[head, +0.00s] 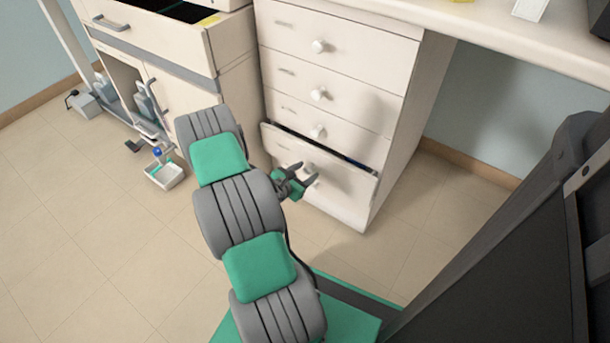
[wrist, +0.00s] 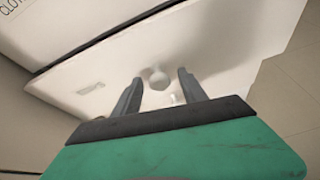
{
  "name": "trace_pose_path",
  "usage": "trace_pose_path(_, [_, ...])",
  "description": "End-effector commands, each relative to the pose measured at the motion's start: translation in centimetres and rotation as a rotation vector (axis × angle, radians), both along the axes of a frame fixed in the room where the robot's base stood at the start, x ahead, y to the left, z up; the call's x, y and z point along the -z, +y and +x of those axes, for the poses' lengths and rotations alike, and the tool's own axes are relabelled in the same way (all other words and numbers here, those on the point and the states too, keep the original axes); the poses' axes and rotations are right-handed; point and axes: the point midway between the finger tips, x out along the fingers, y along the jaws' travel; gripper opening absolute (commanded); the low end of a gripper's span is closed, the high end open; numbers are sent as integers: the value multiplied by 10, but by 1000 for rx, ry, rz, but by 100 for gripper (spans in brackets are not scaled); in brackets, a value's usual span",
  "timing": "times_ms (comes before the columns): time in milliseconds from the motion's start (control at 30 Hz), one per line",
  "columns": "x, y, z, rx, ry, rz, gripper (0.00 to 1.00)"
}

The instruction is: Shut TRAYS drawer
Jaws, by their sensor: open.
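The bottom drawer (head: 340,188) of a cream drawer unit is slightly open, with a dark gap along its top edge. No label on it is readable, so I cannot tell whether it is the TRAYS drawer. Its round white knob (wrist: 158,79) shows between my fingers in the wrist view. My gripper (head: 309,175) is in front of this drawer at the knob, open, with one finger on each side. Contact with the knob cannot be told. In the wrist view my gripper (wrist: 160,80) faces the drawer front (wrist: 205,60).
Closed drawers (head: 335,85) sit above it; one label begins "CLOT". A drawer (head: 160,30) at upper left stands open over a cabinet. A small white tray (head: 164,174) with a blue-topped item is on the floor at left. Tiled floor is free left of my arm.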

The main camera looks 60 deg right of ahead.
Motion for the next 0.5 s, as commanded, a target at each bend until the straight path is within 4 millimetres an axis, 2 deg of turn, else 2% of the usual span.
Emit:
trace_pose_path(233, [0, -1, 0, -1, -1, 0, 49])
trace_pose_path(500, [0, -1, 0, -1, -1, 0, 27])
